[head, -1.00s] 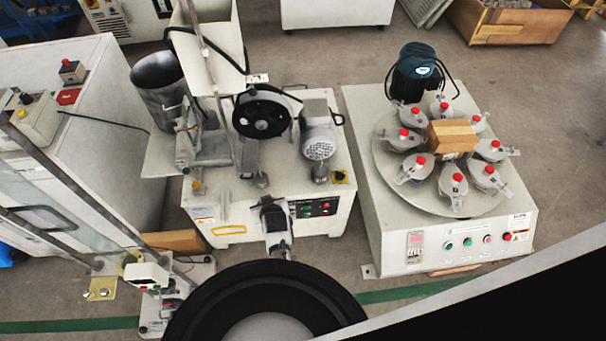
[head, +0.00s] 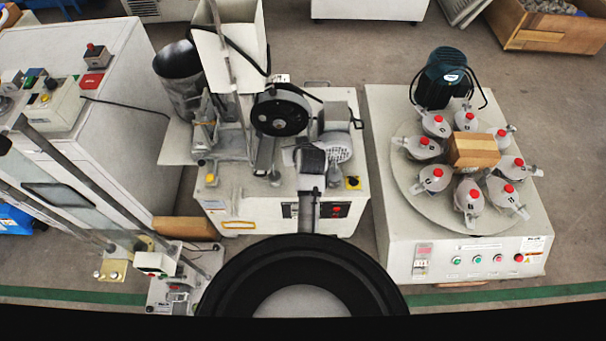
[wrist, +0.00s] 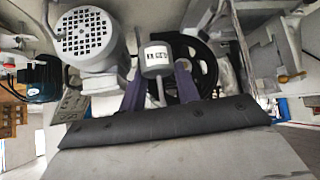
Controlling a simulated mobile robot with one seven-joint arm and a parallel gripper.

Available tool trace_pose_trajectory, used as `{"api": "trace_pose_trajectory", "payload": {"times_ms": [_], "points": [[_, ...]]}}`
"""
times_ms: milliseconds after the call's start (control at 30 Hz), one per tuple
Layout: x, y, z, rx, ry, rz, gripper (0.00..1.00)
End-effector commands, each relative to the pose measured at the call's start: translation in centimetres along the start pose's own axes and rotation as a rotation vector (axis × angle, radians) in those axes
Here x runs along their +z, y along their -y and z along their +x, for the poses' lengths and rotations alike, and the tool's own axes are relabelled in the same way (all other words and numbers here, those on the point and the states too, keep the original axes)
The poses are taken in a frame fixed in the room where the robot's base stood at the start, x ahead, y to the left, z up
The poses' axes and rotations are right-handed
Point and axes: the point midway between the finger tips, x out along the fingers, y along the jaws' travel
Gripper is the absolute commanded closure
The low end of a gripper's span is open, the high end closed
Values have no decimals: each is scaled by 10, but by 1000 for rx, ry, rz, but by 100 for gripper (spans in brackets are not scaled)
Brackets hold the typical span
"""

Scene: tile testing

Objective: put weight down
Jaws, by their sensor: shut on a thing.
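The weight (wrist: 156,60) is a small light-grey cylinder with a dark printed label and a thin stem below it, in the wrist view. My gripper (wrist: 160,72) is shut on it, with a purple finger on either side. In the head view my gripper (head: 311,165) is over the front of the middle machine (head: 230,205), close to the grey motor. The weight cannot be clearly made out there. Whether it touches anything is not clear.
The grey motor (wrist: 90,38) and black pulley wheel (wrist: 205,65) are close around the weight. A turntable machine (head: 385,250) with several red-capped pots stands to the right. A white cabinet (head: 130,130) stands left. Bare floor (head: 560,130) lies at the far right.

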Motion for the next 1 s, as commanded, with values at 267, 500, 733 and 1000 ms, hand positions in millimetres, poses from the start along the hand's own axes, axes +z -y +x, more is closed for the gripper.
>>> {"api": "trace_pose_trajectory", "payload": {"times_ms": [267,500,733,1000], "points": [[53,1,53,0,2,2,100],[77,1,78,1,-3,1,100],[96,1,98,1,-1,1,100],[105,1,107,2,-5,1,100]]}}
